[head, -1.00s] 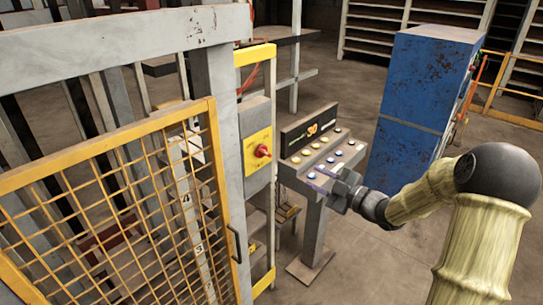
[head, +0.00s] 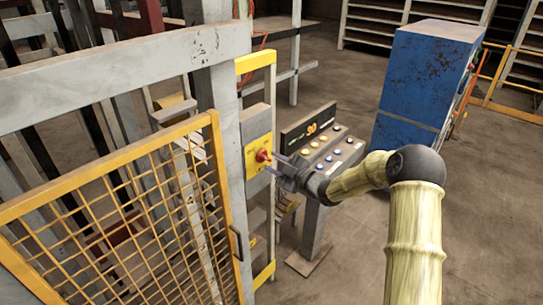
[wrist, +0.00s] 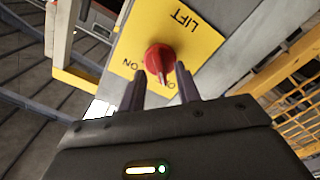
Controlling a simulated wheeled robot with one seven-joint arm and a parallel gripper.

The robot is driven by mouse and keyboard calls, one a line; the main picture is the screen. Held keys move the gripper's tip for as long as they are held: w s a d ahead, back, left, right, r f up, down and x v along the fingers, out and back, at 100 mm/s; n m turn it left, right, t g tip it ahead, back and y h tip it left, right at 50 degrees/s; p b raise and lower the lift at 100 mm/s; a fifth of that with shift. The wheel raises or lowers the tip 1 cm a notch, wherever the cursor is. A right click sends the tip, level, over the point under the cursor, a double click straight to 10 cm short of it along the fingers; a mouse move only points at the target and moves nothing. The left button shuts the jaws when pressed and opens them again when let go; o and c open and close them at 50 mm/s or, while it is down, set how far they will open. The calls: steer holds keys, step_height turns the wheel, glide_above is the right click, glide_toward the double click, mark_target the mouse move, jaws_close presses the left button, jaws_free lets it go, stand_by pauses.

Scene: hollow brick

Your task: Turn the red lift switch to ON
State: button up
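The red lift switch (head: 263,155) is a red knob on a yellow plate (head: 252,158), fixed to a grey box on the post. In the wrist view the red knob (wrist: 160,60) sits on the yellow plate (wrist: 190,42), which reads LIFT and ON upside down; another label is partly hidden by a finger. My gripper (head: 276,164) is close in front of the knob. In the wrist view my gripper (wrist: 160,88) is open, with one finger on each side of the knob's lower part. I cannot tell whether the fingers touch it.
A control console (head: 322,152) with several coloured buttons stands just right of the switch, behind my gripper. A yellow mesh gate (head: 120,215) is at the left. A blue cabinet (head: 420,85) stands behind. Floor at the right is clear.

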steer(key=shift+x, duration=0.9)
jaws_close()
